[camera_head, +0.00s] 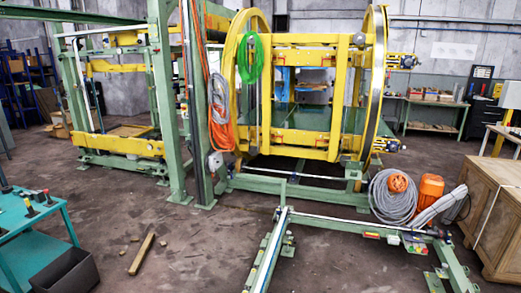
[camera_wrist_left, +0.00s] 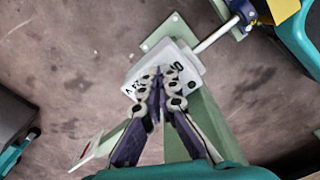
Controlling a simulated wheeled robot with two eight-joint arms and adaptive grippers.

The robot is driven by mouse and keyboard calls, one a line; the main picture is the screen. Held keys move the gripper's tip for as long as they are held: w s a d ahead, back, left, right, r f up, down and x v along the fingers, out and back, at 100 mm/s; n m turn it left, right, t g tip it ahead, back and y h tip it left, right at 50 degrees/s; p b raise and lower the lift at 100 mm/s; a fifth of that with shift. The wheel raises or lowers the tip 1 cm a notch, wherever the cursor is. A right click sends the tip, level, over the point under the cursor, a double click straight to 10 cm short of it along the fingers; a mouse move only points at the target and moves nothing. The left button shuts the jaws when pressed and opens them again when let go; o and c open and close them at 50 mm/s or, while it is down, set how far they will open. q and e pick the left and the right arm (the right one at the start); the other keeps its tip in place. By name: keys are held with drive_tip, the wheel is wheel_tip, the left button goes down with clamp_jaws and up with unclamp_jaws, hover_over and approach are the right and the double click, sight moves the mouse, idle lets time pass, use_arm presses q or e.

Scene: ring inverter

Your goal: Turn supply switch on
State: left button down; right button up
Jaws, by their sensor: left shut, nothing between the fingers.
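In the left wrist view a pale grey-white box (camera_wrist_left: 190,66) with dark markings, which looks like the switch housing, sits on a green post (camera_wrist_left: 210,125). My left gripper (camera_wrist_left: 161,80) is shut and empty, with its fingertips over the face of this box. The fingers hide the middle of the face, so the switch position cannot be read. I cannot tell whether the tips touch it. In the head view a small grey-white box (camera_head: 215,160) is low on the green upright; I cannot tell if it is the same one. Neither gripper shows in the head view.
A yellow and green ring frame (camera_head: 300,90) stands at the back. A teal table (camera_head: 40,225), a black bin (camera_head: 68,275) and a wooden block (camera_head: 142,253) are at the left. A wooden crate (camera_head: 500,205) is at the right. Green floor rails (camera_head: 268,255) cross the front.

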use_arm(q)
drive_tip(key=shift+w+a, duration=0.6)
drive_tip(key=shift+a, duration=0.1)
idle(0.3)
drive_tip(key=shift+w, duration=0.4)
wheel_tip(320, 180, up, 6)
drive_tip(key=p, duration=0.2)
drive_tip(key=shift+d, duration=0.15)
